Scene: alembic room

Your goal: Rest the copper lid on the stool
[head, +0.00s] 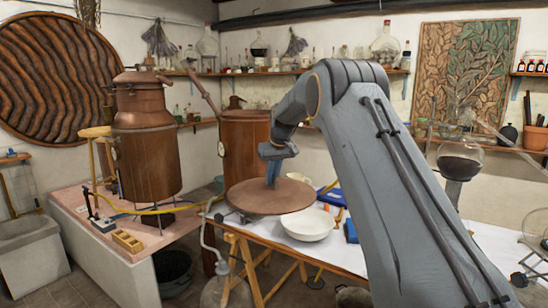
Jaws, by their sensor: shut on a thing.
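The copper lid (250,199) is a wide, flat, reddish-brown disc near the middle of the head view. My gripper (273,178) points down at the lid's upper middle and is shut on it; the fingertips and the grip point are small and partly hidden. The lid looks about level and overlaps the left part of the white-topped table in the picture. I cannot tell how far above the table it is.
A white bowl (307,226) sits on the trestle table (342,256), just right of the lid. A copper still (147,150) stands on the pink-topped bench (67,197) at left. Another copper vessel (243,147) stands behind the lid. A glass flask (458,168) is at right.

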